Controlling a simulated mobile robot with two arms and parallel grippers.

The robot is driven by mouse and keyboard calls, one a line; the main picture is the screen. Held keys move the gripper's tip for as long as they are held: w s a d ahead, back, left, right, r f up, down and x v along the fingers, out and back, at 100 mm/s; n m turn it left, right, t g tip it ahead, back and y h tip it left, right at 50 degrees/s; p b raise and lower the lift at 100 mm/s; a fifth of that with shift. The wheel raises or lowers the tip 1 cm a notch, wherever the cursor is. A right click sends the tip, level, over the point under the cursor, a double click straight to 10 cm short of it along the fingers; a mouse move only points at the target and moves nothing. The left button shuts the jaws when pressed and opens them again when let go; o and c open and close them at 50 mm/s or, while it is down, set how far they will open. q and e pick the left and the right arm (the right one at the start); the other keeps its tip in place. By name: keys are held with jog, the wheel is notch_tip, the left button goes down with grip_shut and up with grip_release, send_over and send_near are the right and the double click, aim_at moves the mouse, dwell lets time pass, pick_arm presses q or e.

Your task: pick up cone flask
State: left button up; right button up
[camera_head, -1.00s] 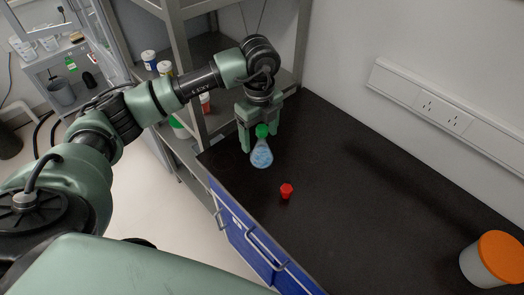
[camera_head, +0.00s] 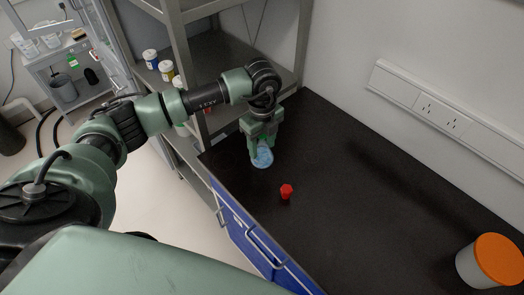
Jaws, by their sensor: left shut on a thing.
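The cone flask (camera_head: 262,158) stands on the black bench near its left end, with pale blue contents showing. My left gripper (camera_head: 262,144) is over the flask from above, shut on its upper part. The flask's green cap and neck are hidden by the fingers. My right gripper is not in view.
A small red object (camera_head: 286,191) stands on the black bench (camera_head: 360,225), just in front of the flask. A white jar with an orange lid (camera_head: 490,262) is at the far right. A metal shelf (camera_head: 215,60) with bottles rises behind the bench's left end. The middle of the bench is clear.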

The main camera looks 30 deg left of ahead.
pick_arm(q)
jog(key=shift+r, duration=0.15)
jog(key=shift+w+r, duration=0.15)
jog(key=shift+r, duration=0.5)
notch_tip(320, 180, up, 12)
jog(key=b, duration=0.3)
jog(key=shift+r, duration=0.2)
notch_tip(320, 180, up, 6)
